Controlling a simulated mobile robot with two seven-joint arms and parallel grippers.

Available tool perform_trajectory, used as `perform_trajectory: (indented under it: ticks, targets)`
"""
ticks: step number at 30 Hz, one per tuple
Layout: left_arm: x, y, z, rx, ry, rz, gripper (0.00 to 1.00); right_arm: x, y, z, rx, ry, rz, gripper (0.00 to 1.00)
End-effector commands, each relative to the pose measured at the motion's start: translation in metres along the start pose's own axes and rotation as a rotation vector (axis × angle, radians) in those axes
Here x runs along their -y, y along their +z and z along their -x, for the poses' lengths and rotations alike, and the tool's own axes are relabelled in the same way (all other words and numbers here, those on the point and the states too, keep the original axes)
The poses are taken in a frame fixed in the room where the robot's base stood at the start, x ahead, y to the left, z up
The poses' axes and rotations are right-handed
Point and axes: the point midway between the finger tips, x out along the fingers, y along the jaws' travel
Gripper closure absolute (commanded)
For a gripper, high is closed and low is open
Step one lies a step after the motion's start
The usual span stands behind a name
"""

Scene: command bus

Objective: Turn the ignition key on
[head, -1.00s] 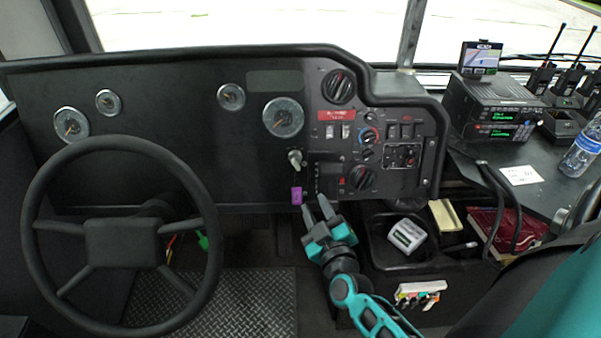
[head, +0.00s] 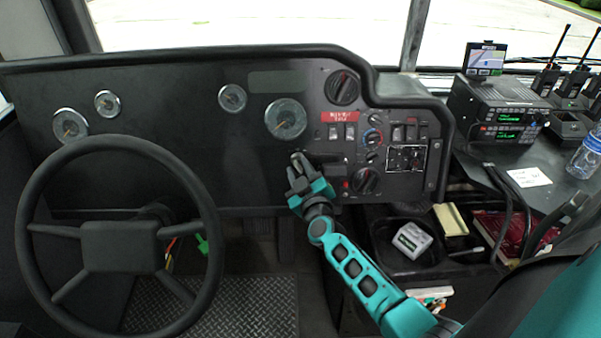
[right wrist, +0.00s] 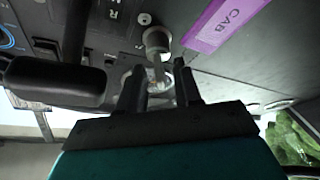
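The ignition key (right wrist: 157,42) is a small metal piece sticking out of the dashboard, with a purple tag (right wrist: 220,25) marked CAB beside it in the right wrist view. My right gripper (right wrist: 158,82) has its two dark fingers apart, with the key's metal between or just beyond their tips. I cannot tell whether either finger touches it. In the head view my right gripper (head: 299,160) is up at the dashboard and mostly hides the key and tag. My left gripper is not in view.
The black dashboard (head: 180,130) surrounds the key, with knobs and switches to its right. A steering wheel (head: 120,245) stands at the left. A tray with a white device (head: 411,239) lies at lower right, and a radio (head: 500,107) sits on the right-hand shelf.

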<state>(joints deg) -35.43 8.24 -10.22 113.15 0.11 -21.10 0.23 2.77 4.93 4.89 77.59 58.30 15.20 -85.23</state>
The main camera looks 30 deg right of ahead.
Motion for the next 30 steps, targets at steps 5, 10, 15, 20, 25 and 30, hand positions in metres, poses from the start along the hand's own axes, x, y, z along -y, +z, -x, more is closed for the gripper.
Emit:
perform_trajectory:
  ticks: [5,10,15,20,25,30]
  targets:
    - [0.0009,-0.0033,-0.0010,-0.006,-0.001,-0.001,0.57,-0.0001,-0.0003,-0.0001,0.000,0.000,0.000,0.66]
    - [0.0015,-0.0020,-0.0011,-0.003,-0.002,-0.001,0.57,0.0000,-0.0004,0.0001,-0.001,0.000,0.000,0.81]
    - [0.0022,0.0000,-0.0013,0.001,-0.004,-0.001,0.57,0.0000,-0.0004,0.0002,-0.001,0.000,0.000,0.97]
    - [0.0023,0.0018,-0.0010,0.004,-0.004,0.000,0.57,-0.0001,-0.0009,0.0000,-0.002,0.000,0.000,1.00]
    - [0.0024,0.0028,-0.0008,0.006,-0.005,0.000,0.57,-0.0002,-0.0015,-0.0002,-0.003,0.000,-0.001,1.00]
    - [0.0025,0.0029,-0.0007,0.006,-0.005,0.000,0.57,-0.0003,-0.0021,-0.0004,-0.004,0.001,-0.001,1.00]
